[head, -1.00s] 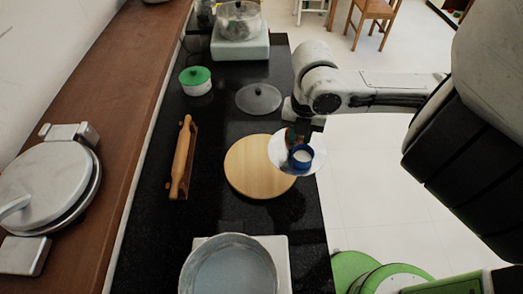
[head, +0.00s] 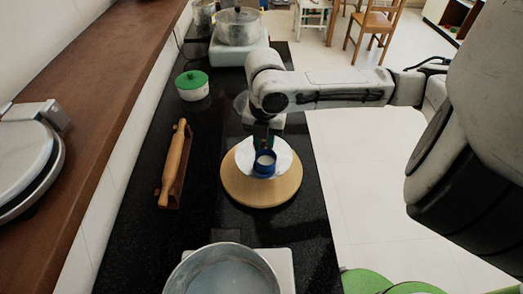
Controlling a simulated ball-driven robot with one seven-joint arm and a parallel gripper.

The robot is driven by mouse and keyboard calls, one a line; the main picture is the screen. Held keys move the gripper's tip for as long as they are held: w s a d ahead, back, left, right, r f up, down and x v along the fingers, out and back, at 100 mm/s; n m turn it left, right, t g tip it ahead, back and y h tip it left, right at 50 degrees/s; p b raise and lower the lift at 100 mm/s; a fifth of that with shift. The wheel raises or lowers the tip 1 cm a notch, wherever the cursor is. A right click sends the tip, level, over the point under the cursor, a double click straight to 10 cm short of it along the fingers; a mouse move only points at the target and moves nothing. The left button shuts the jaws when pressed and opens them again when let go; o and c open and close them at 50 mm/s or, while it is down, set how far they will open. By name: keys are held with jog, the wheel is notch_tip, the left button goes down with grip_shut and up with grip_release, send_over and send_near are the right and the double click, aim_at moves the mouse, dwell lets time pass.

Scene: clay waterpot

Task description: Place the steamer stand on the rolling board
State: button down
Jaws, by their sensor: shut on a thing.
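The steamer stand (head: 283,160), a thin pale round plate with a blue ring-shaped part at its front, is over the back half of the rolling board. The rolling board (head: 262,194) is a round, light wooden disc on the dark counter. My gripper (head: 263,146) points down and is shut on the steamer stand at its back side. The fingertips are partly hidden. I cannot tell whether the stand touches the board or hangs just above it.
A rolling pin on its rest (head: 174,163) lies left of the board. A green-lidded pot (head: 192,86) is at the back left. A wide metal pan (head: 222,270) stands in front. The counter's right edge is close to the board.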

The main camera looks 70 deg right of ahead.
jog(key=shift+w+f, duration=0.2)
jog(key=shift+f, duration=0.8)
jog(key=shift+w+f, duration=0.2)
jog(key=shift+f, duration=0.8)
jog(key=c, duration=0.9)
grip_release()
jog(key=shift+f, duration=0.1)
jog(key=shift+c, duration=0.2)
notch_tip(320, 180, up, 12)
jog(key=shift+r, duration=0.1)
